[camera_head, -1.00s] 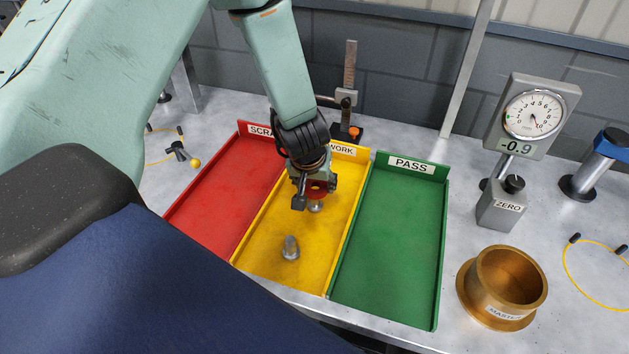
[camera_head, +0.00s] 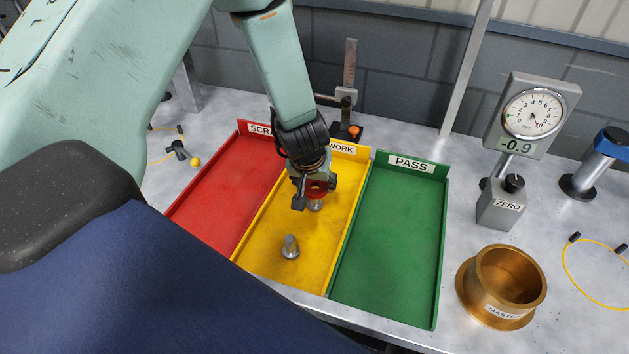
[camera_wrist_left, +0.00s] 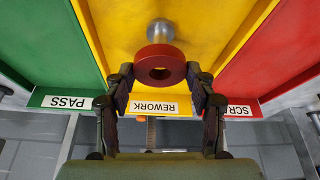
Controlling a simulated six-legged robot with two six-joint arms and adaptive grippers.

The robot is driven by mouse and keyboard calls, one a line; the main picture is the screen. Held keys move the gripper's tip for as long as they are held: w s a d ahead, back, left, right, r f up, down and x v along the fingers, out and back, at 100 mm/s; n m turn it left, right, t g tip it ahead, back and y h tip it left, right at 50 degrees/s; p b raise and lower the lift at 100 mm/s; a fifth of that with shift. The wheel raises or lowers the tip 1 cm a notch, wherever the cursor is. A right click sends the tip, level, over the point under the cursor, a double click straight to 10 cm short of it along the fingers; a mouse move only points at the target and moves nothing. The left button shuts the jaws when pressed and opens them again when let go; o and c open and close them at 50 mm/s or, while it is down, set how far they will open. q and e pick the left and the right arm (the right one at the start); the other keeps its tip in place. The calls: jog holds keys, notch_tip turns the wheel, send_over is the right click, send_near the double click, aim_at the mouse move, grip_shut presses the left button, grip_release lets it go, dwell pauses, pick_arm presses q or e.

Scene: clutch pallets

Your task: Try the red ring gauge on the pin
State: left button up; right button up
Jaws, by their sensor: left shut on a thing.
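The red ring gauge (camera_head: 317,188) is held in my left gripper (camera_head: 315,190), over the back part of the yellow REWORK tray (camera_head: 262,262). In the left wrist view the red ring (camera_wrist_left: 160,58) sits between the two fingertips (camera_wrist_left: 160,76). A grey metal pin (camera_head: 315,205) shows just below the ring; the gripper hides part of it, and I cannot tell whether the ring touches it. A second grey pin (camera_head: 290,247) stands upright nearer the tray's front. One pin (camera_wrist_left: 160,30) shows beyond the ring in the wrist view. My right gripper is not in view.
The red SCRAP tray (camera_head: 225,195) is on the left and the green PASS tray (camera_head: 390,240) on the right. A dial gauge (camera_head: 533,112), a ZERO block (camera_head: 502,207) and a brass MASTER ring (camera_head: 505,285) stand further right. A height stand (camera_head: 349,100) is behind the trays.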

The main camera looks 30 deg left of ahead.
pick_arm(q)
jog(key=shift+f, duration=0.15)
jog(key=shift+s, duration=0.1)
jog(key=o, duration=1.5)
jog(key=shift+o, duration=0.4)
jog(key=o, duration=0.3)
notch_tip(320, 180, up, 5)
jog(key=p, duration=0.5)
jog(key=shift+f, duration=0.15)
jog(key=shift+r+p, duration=0.65)
jog(key=shift+r, duration=1.55)
